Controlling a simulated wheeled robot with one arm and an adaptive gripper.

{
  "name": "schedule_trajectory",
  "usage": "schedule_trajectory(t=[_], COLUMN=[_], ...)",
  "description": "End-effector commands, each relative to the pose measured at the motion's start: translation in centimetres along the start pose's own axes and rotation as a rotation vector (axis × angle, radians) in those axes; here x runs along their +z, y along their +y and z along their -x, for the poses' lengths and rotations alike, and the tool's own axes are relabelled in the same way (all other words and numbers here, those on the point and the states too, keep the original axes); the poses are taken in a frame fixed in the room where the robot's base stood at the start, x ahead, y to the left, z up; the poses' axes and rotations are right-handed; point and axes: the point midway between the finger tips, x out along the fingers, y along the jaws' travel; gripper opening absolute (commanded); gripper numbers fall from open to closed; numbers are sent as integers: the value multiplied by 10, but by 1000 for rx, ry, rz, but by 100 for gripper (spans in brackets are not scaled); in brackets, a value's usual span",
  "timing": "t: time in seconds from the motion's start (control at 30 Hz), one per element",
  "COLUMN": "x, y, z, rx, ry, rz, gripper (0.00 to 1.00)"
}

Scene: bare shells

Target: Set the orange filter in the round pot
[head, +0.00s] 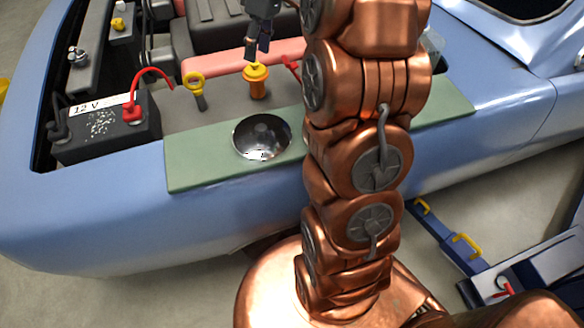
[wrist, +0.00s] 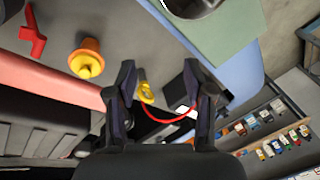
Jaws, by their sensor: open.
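The orange filter (head: 257,88), an upright orange body with a yellow top, stands in the engine bay behind the green mat. It also shows left of my fingers in the wrist view (wrist: 92,48). The round pot (head: 262,137) is a shiny dark, shallow round vessel on the green mat, in front of the filter. Part of it shows at the top edge of the wrist view (wrist: 190,5). My gripper (head: 258,48) is open and empty, above and behind the filter in the head view. In the wrist view its fingers (wrist: 159,76) are apart, clear of the filter.
A yellow-ringed dipstick (head: 194,84) stands left of the filter, and a red handle (head: 291,68) stands to its right. A battery (head: 105,130) with a red cable is at the left. The green mat (head: 200,165) has bare room left of the pot. My arm hides its middle.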

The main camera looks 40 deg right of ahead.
Motion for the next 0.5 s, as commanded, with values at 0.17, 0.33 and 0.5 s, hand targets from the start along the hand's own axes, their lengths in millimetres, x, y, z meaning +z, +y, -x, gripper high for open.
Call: schedule_trajectory(t=[0.17, 0.33, 0.5], x=[17, 43, 76], y=[-63, -114, -158], z=[-10, -23, -38], rx=[9, 29, 64], ry=[-50, -98, -136], rz=[-69, -142, -219], gripper=[52, 52, 52])
